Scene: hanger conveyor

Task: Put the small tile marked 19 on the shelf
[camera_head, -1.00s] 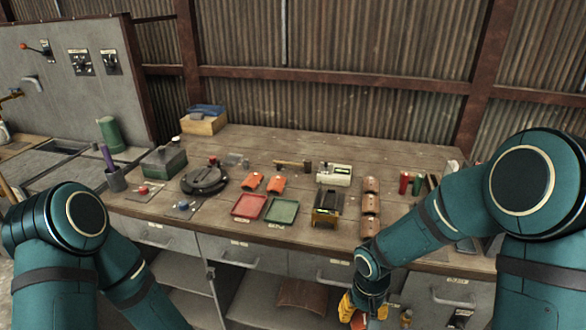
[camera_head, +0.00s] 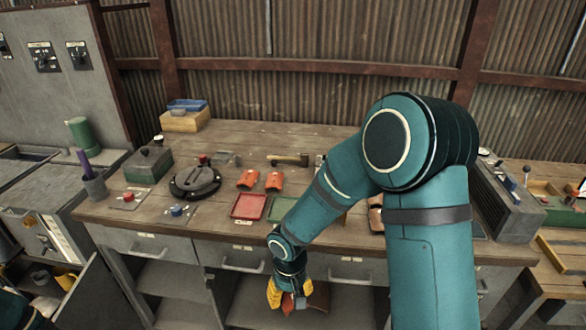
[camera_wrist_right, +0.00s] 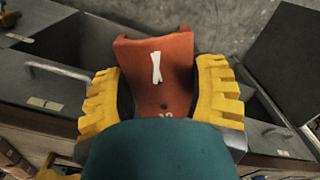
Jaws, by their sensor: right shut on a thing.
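My right gripper (camera_head: 288,292) is low in front of the open shelf (camera_head: 345,302) under the bench. In the right wrist view its yellow fingers (camera_wrist_right: 160,88) are shut on the sides of an orange-red curved tile (camera_wrist_right: 178,60). The tile has a white strip on its face and a small pale number near the wrist, partly hidden and not clearly readable. In the head view the tile is mostly hidden by the gripper. I cannot tell whether it touches the shelf. My left gripper is out of view.
Two orange tiles (camera_head: 247,179) lie on the bench (camera_head: 330,140) behind a red tray (camera_head: 248,206) and a green tray (camera_head: 286,206). Drawers with handles (camera_head: 242,264) sit just above the shelf opening. My right arm covers the bench's right part.

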